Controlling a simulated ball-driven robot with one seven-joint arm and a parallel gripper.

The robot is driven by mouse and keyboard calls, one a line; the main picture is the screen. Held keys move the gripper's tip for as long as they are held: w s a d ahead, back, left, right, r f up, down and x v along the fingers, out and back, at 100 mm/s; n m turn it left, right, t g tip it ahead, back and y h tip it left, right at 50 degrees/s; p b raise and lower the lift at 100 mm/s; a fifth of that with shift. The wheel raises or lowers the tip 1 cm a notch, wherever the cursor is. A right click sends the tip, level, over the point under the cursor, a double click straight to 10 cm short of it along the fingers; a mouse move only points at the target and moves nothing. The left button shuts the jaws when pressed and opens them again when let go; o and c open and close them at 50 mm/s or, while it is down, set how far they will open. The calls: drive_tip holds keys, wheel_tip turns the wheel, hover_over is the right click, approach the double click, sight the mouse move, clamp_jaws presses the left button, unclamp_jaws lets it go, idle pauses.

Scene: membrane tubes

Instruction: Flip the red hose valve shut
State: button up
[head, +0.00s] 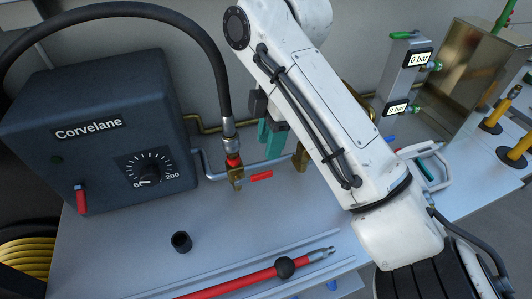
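A thick black hose (222,85) arches over from the upper left and ends in a metal coupling at a brass valve (236,176) on the bench. The valve has a red collar. A red lever (261,176) lies just right of the brass body and points sideways to the right. My gripper (269,138), with teal fingers, is above and behind the red lever, apart from it. My white arm hides part of the gripper, so its opening is unclear. I see nothing held.
A dark Corvelane box (95,130) with a dial and red switch (81,199) stands left. Gauges (417,57) reading 0 bar stand at right.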

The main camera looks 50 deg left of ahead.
drive_tip(key=shift+w+d+r, duration=0.1)
drive_tip(key=shift+w+r, duration=0.1)
drive_tip(key=shift+r, duration=0.95)
